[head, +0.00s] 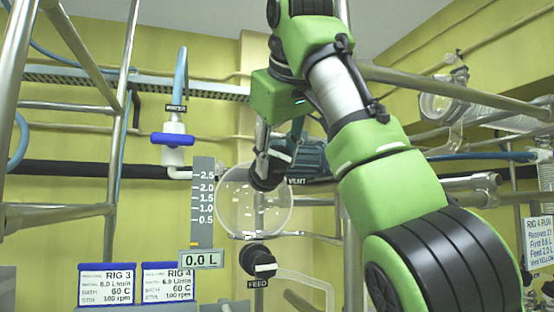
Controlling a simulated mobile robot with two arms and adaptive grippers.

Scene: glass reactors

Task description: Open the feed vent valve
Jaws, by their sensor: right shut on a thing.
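My right arm reaches in from the lower right, bends at the top and points down to the feed vessel. My right gripper (271,172) is at the dark vent valve (264,183) above the round glass feed vessel (240,212), shut on its handle. The fingers and wrist hide most of the valve, so I cannot tell how far its handle is turned. The VENT label (297,181) shows just right of the fingers. The vessel looks clear and empty. Below it is a black feed valve (260,261) with a white bar lying level, marked FEED. My left gripper is not in view.
A level scale (203,200) with a 0.0 L display (202,260) stands left of the vessel. A blue-handled water valve (173,139) is farther left. Metal frame tubes cross both sides. Rig 3 (106,283) and Rig 4 (167,282) signs are at lower left.

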